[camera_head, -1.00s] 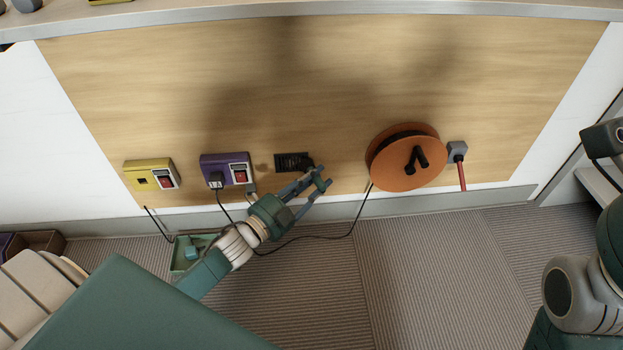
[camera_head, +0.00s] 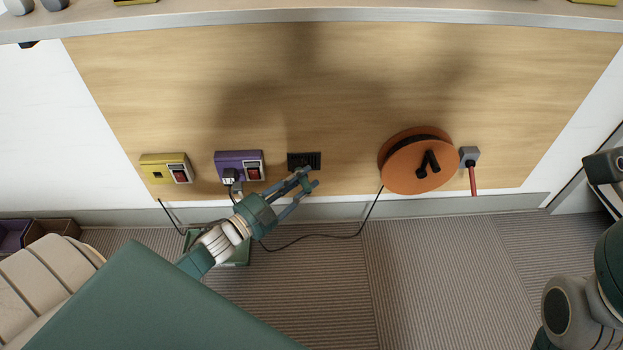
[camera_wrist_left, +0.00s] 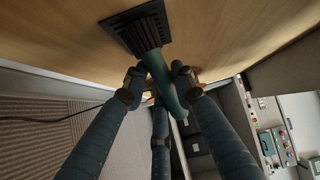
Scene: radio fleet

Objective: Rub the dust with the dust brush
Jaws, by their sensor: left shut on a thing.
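My left gripper (camera_head: 308,183) is at the wooden panel, just below the small black vent (camera_head: 304,161). In the left wrist view its fingers (camera_wrist_left: 157,82) are shut on the teal handle of the dust brush (camera_wrist_left: 163,85). The far end of the brush reaches the slats of the vent (camera_wrist_left: 140,28); whether it touches them I cannot tell. In the head view the brush is mostly hidden by the fingers. I cannot make out dust on the vent. My right gripper's fingertips are not in view; only parts of my right arm show at the right edge.
A purple switch box (camera_head: 239,166) with a plug and a yellow one (camera_head: 166,169) are left of the vent. A black cable (camera_head: 320,236) hangs below. A green tray (camera_head: 236,256) lies on the floor.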

